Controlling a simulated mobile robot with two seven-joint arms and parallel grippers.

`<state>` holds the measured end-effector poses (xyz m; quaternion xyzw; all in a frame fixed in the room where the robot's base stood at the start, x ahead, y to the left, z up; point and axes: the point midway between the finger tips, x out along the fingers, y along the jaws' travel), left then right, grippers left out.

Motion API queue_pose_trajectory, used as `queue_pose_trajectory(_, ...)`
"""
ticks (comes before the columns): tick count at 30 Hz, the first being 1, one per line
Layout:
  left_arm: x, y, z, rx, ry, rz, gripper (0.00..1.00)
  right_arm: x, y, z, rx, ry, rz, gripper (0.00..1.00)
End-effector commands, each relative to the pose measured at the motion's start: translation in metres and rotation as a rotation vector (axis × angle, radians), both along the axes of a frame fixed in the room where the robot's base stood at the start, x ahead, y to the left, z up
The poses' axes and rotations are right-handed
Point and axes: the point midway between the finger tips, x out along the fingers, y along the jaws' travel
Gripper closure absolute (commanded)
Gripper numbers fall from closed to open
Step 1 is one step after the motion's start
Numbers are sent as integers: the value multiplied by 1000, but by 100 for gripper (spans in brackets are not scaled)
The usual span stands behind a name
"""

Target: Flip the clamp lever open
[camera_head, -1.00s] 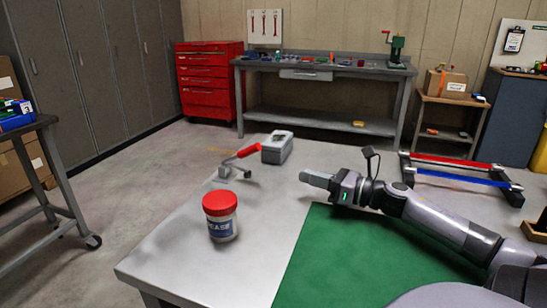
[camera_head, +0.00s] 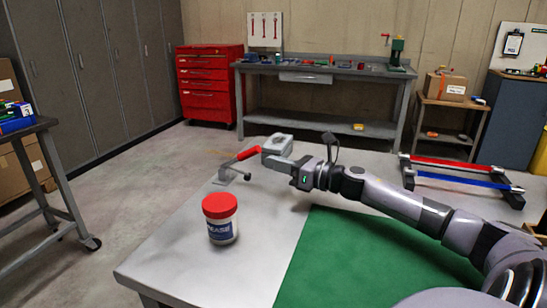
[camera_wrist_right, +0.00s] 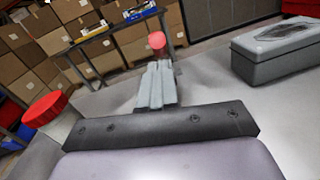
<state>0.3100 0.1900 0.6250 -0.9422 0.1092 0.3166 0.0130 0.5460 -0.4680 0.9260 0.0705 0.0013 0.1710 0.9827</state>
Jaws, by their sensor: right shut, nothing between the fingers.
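The toggle clamp (camera_head: 228,176) is mounted on the metal table, left of my right arm. Its red-gripped lever (camera_head: 247,153) slants up to the right from the base. My right gripper (camera_head: 266,159) is shut and empty, with its fingertips close to the free end of the red grip. In the right wrist view the red grip end (camera_wrist_right: 157,41) shows just beyond the shut fingers (camera_wrist_right: 156,72). The fingers hide the rest of the clamp there. I cannot tell whether they touch the lever. My left gripper is not in view.
A grease jar (camera_head: 220,228) with a red lid stands nearer on the table. A grey box (camera_head: 282,141) sits just behind my fingers. A green mat (camera_head: 350,260) covers the near right. A stand with red and blue bars (camera_head: 460,172) is at right.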

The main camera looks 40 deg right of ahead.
Motion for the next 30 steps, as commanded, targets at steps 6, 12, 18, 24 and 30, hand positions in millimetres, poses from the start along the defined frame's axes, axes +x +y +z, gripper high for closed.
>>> queue_pose_trajectory(6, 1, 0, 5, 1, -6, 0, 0, 9, 1, 10, -1, 0, -1, 100)
queue_pose_trajectory(12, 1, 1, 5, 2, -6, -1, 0, 11, 2, 11, 0, 1, -1, 100)
queue_pose_trajectory(18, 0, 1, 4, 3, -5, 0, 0, 10, 2, 11, 0, 1, -1, 100)
queue_pose_trajectory(24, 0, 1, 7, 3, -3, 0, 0, 10, 1, 14, -5, 8, -1, 100)
queue_pose_trajectory(30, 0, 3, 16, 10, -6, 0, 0, 9, -4, 20, -22, 39, -1, 100)
